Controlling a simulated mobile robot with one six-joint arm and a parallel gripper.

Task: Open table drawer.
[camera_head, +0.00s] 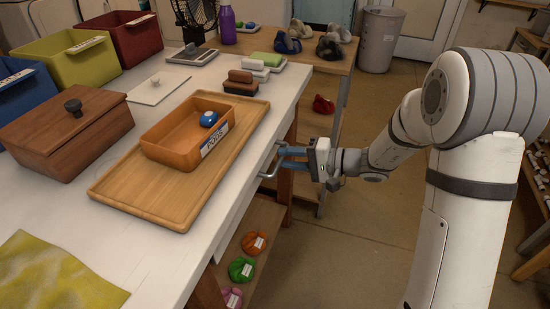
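The white table (160,262) has a drawer in its right side, under the top. The drawer's metal bar handle (266,174) sticks out from that side. The drawer front is mostly hidden by the table top's edge and looks flush with the side. My gripper (281,158) is at the handle, coming from the right, with its blue fingers pointing left. The fingers show as two bars with a small gap between them. I cannot tell whether they are closed on the handle.
A wooden tray (110,188) with an orange bin (160,150) lies near the table's right edge. A lidded wooden box (60,145) stands to the left. Colored items lie on a shelf below. The floor (350,260) right of the table is open.

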